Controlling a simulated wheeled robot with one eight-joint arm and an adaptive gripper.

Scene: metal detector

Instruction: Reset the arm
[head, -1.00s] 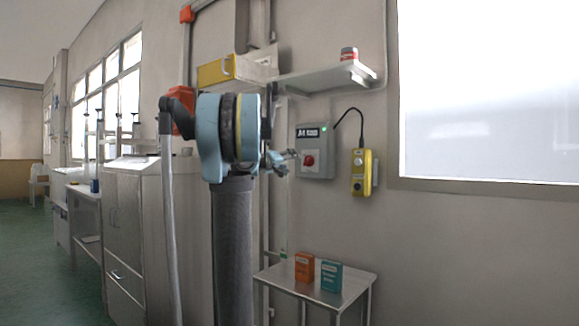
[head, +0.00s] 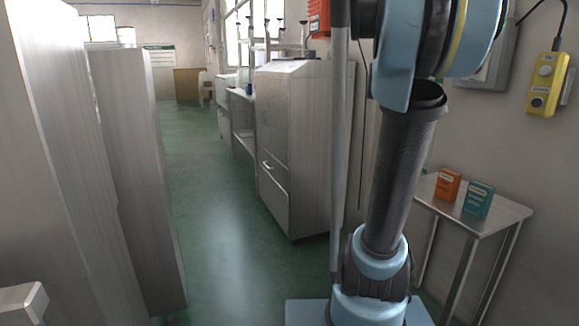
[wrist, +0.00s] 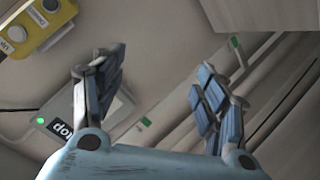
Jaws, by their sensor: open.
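My arm stands upright at the right of the head view, over a light blue base, with its large blue joint at the top edge. My gripper (wrist: 158,70) shows in the wrist view with its two blue-padded fingers spread apart and nothing between them. In the head view it is hidden behind the arm or out of frame. The grey control box (head: 503,62) on the wall is partly covered by my arm. In the wrist view the box (wrist: 48,122), with a green light, is partly behind the left finger. Its knob is not visible there.
A yellow handset (head: 546,85) hangs on the wall at right. A small metal table (head: 500,213) below holds an orange box (head: 447,185) and a teal box (head: 478,199). A grey cabinet (head: 290,150) stands left of my arm. Green floor (head: 215,225) is open between cabinets.

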